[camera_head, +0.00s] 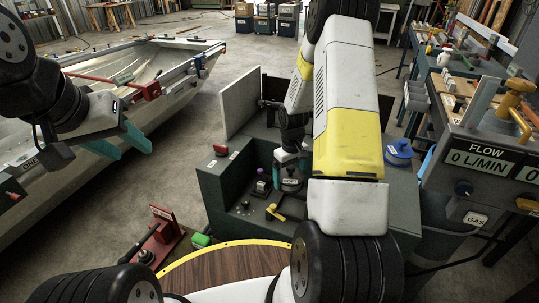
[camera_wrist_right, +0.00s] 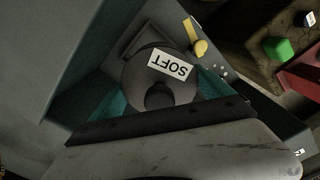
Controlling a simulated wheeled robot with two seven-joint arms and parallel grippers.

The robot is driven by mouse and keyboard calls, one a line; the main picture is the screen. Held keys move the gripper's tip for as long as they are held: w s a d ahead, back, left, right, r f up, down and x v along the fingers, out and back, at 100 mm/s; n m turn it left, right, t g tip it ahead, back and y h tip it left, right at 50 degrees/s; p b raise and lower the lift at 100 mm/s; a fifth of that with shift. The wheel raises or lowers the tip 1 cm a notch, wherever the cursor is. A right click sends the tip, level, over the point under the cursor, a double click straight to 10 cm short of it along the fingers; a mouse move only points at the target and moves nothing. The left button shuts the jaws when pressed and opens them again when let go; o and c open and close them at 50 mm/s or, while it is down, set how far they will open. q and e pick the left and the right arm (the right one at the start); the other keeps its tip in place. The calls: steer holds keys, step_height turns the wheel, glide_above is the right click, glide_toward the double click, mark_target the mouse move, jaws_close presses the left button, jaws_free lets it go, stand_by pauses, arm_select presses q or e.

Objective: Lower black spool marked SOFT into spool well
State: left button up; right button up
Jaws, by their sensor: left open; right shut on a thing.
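The black spool marked SOFT (camera_wrist_right: 160,75) is between the teal fingers of my right gripper (camera_wrist_right: 165,92), label facing the wrist camera. In the head view the spool (camera_head: 290,184) is low over the dark green machine housing (camera_head: 222,190), inside its open bay. In the wrist view a square-edged dark recess (camera_wrist_right: 143,36) shows behind the spool, partly covered by it; I take it for the spool well. I cannot tell whether the spool's underside is inside it. My left gripper (camera_head: 120,146) is open and empty at the left, near the boat.
A yellow lever (camera_head: 275,212) and a purple-topped part (camera_head: 262,186) sit close by in the bay. A blue spool-like part (camera_head: 398,150) stands right of my arm. A green block (camera_head: 201,240) and red clamp (camera_head: 160,238) lie in front. The boat (camera_head: 150,65) is at left.

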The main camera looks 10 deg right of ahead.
mark_target(294, 183)
steer(key=shift+n, duration=0.4)
steer(key=f, duration=0.1)
steer(key=d+f, duration=0.2)
steer(key=f, duration=0.1)
steer(key=shift+w, duration=0.1)
steer(key=shift+f, duration=4.4)
steer(key=shift+s, duration=0.2)
steer(key=o, duration=1.6)
steer(key=shift+o, duration=0.5)
